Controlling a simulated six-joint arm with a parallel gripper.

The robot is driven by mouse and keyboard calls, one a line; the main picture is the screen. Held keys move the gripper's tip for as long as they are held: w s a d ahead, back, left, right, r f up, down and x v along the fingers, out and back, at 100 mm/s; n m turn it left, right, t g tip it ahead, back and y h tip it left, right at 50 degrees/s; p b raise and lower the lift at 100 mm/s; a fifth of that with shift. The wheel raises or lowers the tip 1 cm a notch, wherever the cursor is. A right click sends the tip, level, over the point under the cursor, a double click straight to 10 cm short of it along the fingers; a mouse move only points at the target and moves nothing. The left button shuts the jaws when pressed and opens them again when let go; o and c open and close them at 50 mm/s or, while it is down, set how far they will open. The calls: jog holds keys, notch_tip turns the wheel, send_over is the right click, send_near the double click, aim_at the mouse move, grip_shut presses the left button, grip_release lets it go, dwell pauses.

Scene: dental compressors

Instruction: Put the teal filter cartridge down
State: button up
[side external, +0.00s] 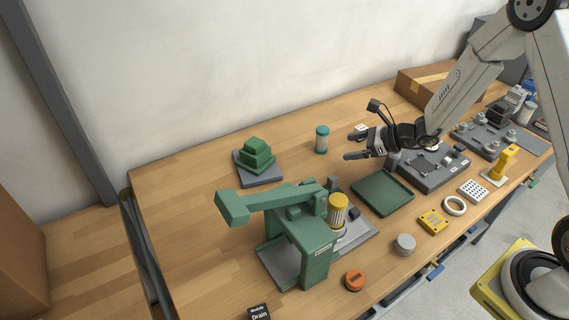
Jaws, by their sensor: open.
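The teal filter cartridge (321,140) stands upright on the wooden table toward the back, a small cylinder with a teal top and a pale ribbed body. My gripper (349,146) is just to its right in the picture, with its fingers pointing left toward the cartridge. The fingers are apart and nothing shows between them. Whether a fingertip touches the cartridge cannot be told, but a gap shows in this view.
A green tray (382,193) lies below the gripper. A green press-like machine (300,240) with a yellow-topped cartridge (338,212) stands in front. Stacked green blocks (257,155) sit at left. A grey fixture (433,168) is to the right. Bare table lies around the teal cartridge.

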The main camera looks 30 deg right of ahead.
jog(key=s+a+r+n+g+h, duration=0.1)
jog(key=s+a+n+g, duration=0.25)
jog(key=s+n, duration=0.4)
jog(key=s+a+r+n+g+h, duration=0.1)
jog(key=s+a+n+g, duration=0.1)
jog(key=s+n+g, duration=0.45)
jog(key=s+d+r+n+t+h, duration=0.2)
jog(key=s+r+n+h, duration=0.2)
jog(key=n, duration=0.9)
jog(key=shift+s+d+t+h, duration=0.4)
jog(key=shift+s+h, duration=0.2)
jog(key=shift+h, duration=0.1)
